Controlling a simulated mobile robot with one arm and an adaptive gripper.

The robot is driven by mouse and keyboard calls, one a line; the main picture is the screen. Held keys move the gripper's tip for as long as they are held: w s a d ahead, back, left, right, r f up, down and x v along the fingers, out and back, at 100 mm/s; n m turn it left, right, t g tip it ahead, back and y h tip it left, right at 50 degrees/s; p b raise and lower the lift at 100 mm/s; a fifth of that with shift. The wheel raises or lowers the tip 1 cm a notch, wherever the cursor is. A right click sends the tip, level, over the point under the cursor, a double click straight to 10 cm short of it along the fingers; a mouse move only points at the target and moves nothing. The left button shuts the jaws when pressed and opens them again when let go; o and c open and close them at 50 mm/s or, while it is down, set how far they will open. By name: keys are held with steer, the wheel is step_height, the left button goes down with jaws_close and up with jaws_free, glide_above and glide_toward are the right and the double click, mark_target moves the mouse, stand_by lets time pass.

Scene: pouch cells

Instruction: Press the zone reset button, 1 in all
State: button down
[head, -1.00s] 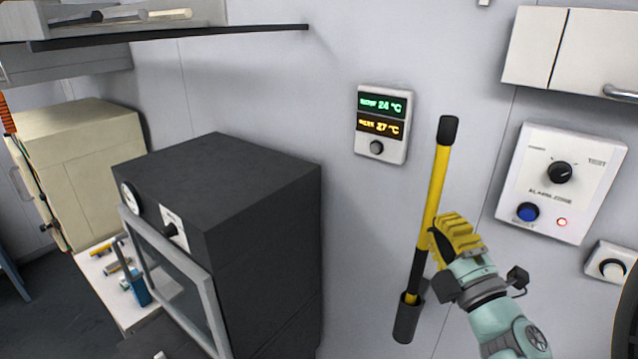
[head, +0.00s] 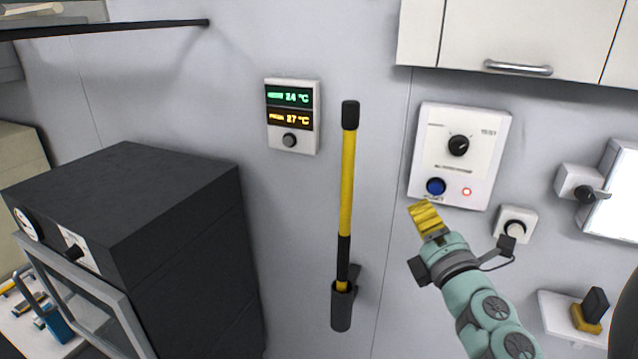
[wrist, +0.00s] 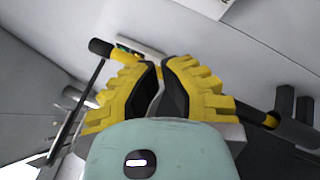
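The zone reset button (head: 436,187) is a round blue button at the lower left of the white alarm panel (head: 480,135). The panel has a black knob (head: 458,145) and a lit red lamp (head: 466,191). In the head view my gripper (head: 422,207) has its yellow fingers just below the button; whether they touch the panel I cannot tell. The wrist view shows the two fingers (wrist: 160,66) nearly together with nothing between them, so the gripper looks shut. The button is not identifiable in the wrist view.
A yellow and black pole (head: 347,190) stands in a wall holder left of my gripper. A temperature display (head: 292,115) hangs further left. A white round-knobbed wall box (head: 515,228) is close on the right. A cabinet (head: 515,40) overhangs the panel. A dark oven (head: 150,230) stands left.

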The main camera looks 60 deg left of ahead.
mark_target(429, 192)
steer(key=w+a, duration=0.1)
steer(key=w, duration=0.1)
steer(key=w+a, duration=0.3)
steer(key=w, duration=0.2)
steer(key=shift+a+b, duration=0.25)
steer(key=shift+b, duration=0.1)
steer(key=shift+d, duration=0.1)
stand_by(1.0)
steer(key=shift+w, duration=0.1)
steer(key=shift+w+a, duration=0.25)
steer(key=shift+w+a+b, duration=0.3)
steer(key=shift+w+b, duration=0.1)
steer(key=shift+b, duration=0.05)
stand_by(0.9)
stand_by(0.3)
steer(key=shift+s+d, duration=0.55)
steer(key=shift+s, duration=0.2)
